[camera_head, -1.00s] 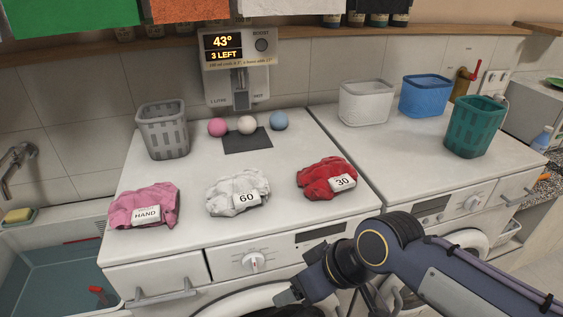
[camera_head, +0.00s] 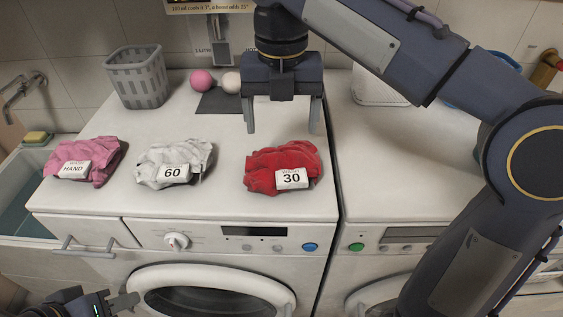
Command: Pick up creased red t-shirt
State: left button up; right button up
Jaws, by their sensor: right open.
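The creased red t-shirt (camera_head: 283,160) lies crumpled on the white washer top, with a white tag reading 30 on its front. My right gripper (camera_head: 283,122) is open and points down above and just behind the red t-shirt, with nothing between its fingers. Its fingertips look apart from the cloth. My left gripper (camera_head: 122,302) shows only in part at the bottom left edge, low in front of the washer, and its jaws cannot be made out.
A white bundle (camera_head: 172,158) tagged 60 and a pink one (camera_head: 85,156) tagged HAND lie to the left. A grey basket (camera_head: 138,80), pink ball (camera_head: 201,79) and whitish ball (camera_head: 231,83) stand behind. My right arm hides much of the right side.

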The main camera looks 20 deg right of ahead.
aim_at(283, 150)
notch_tip(283, 150, down, 6)
jog(key=shift+d+f, duration=0.1)
jog(key=c, duration=1.5)
jog(key=shift+o, duration=0.2)
jog(key=shift+r, duration=0.2)
